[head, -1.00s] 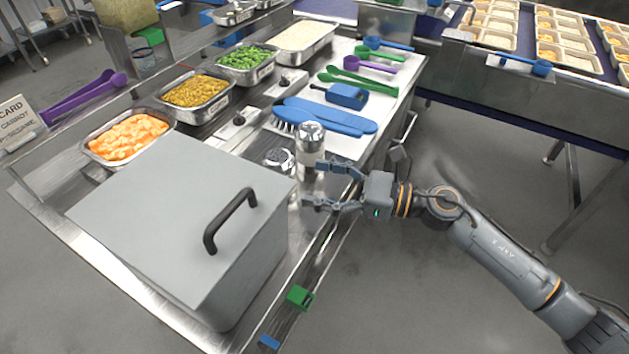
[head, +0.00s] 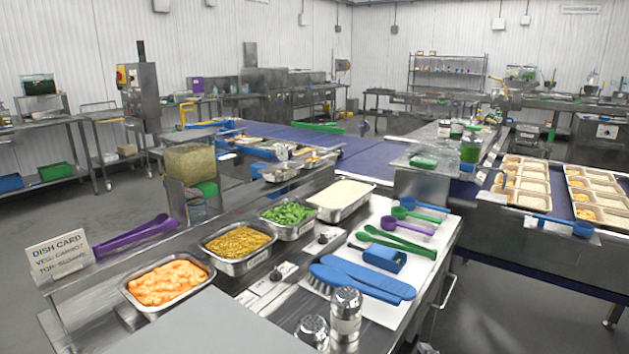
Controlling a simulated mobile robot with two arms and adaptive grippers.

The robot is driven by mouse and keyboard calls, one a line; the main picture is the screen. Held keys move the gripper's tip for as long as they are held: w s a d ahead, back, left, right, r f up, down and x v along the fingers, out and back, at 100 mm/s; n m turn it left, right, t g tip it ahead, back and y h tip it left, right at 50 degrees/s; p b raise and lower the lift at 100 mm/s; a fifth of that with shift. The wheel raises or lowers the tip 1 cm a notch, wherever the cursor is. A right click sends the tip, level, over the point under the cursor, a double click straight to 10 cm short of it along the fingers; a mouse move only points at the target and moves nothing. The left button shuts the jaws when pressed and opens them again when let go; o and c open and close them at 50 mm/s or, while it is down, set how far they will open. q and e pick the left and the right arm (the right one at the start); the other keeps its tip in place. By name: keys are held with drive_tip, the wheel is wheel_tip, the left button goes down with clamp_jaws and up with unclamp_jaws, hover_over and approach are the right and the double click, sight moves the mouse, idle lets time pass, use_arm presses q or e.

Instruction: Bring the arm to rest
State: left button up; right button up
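Neither of my grippers shows in the head view now. Two steel-topped shakers stand at the near edge of the steel counter: a taller one (head: 345,314) and a shorter one (head: 312,331) to its left. Nothing is seen holding either shaker. A grey box lid (head: 215,330) fills the bottom of the view, mostly cut off.
Steel pans of orange mash (head: 168,283), yellow-brown food (head: 238,241), green vegetables (head: 288,214) and white rice (head: 340,196) line the counter. Blue brushes (head: 365,278) and green tongs (head: 397,243) lie on a white board. Portion trays (head: 523,184) stand at right. Floor right of the counter is clear.

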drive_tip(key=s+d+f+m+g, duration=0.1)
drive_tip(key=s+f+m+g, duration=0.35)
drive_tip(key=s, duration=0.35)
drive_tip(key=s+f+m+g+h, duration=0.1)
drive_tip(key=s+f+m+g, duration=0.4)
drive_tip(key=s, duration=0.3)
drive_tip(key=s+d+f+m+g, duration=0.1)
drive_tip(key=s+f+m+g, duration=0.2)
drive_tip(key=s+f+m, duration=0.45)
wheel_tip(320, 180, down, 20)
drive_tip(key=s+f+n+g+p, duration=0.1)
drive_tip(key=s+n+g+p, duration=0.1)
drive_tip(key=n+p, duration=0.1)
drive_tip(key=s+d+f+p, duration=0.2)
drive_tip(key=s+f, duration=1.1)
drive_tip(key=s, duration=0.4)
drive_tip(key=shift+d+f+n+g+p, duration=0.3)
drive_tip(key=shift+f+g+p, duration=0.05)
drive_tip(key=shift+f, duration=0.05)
